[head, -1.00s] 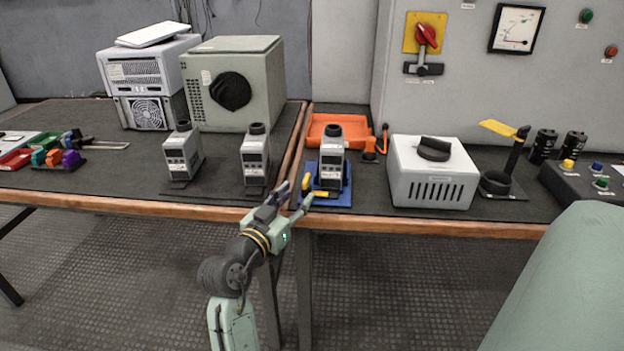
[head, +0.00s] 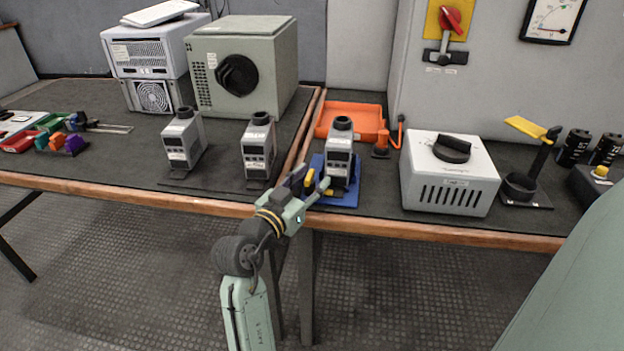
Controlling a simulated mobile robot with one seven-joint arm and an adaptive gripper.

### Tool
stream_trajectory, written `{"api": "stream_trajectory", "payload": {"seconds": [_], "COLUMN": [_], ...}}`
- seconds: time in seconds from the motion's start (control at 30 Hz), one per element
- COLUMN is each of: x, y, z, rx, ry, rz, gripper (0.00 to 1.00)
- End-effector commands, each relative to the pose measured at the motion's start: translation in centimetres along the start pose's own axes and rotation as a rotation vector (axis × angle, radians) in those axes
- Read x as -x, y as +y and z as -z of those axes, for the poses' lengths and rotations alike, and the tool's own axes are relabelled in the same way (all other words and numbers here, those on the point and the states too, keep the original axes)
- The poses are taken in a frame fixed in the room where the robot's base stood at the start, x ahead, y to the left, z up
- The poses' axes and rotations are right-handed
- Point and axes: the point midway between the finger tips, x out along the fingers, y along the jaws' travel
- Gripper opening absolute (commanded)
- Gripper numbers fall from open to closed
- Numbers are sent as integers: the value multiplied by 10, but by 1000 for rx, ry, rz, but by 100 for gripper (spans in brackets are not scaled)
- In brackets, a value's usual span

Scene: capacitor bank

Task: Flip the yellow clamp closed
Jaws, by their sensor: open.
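A small yellow clamp part (head: 310,179) shows at the left front of a blue base (head: 343,198), at the front edge of the bench. My gripper largely hides it, so I cannot tell how it is set. A grey meter-like unit (head: 339,160) stands upright on the blue base. My gripper (head: 312,184) is open, its fingertips in front of and around the yellow part in the picture. I cannot tell whether they touch it. Farther right, a yellow flap (head: 526,127) sticks out from a black post above a black ring holder (head: 519,186).
Two similar grey units (head: 258,147) (head: 183,139) stand left of the blue base. An orange tray (head: 352,120) lies behind it. A white box with a black knob (head: 449,175) stands to its right.

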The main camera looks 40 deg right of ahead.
Motion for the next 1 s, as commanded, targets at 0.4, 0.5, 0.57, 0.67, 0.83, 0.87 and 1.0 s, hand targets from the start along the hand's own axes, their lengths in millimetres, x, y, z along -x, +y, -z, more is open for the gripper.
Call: {"api": "stream_trajectory", "payload": {"seconds": [0.4, 0.5, 0.57, 0.67, 0.83, 0.87, 1.0], "x": [0, 0, 0, 0, 0, 0, -1], "y": [0, 0, 0, 0, 0, 0, 0], "z": [0, 0, 0, 0, 0, 0, 0], "rx": [0, 0, 0, 0, 0, 0, 2], "ry": [0, 0, 0, 0, 0, 0, -3], "rz": [0, 0, 0, 0, 0, 1, 37], "gripper": [20, 14, 10, 3, 0, 0, 0]}}
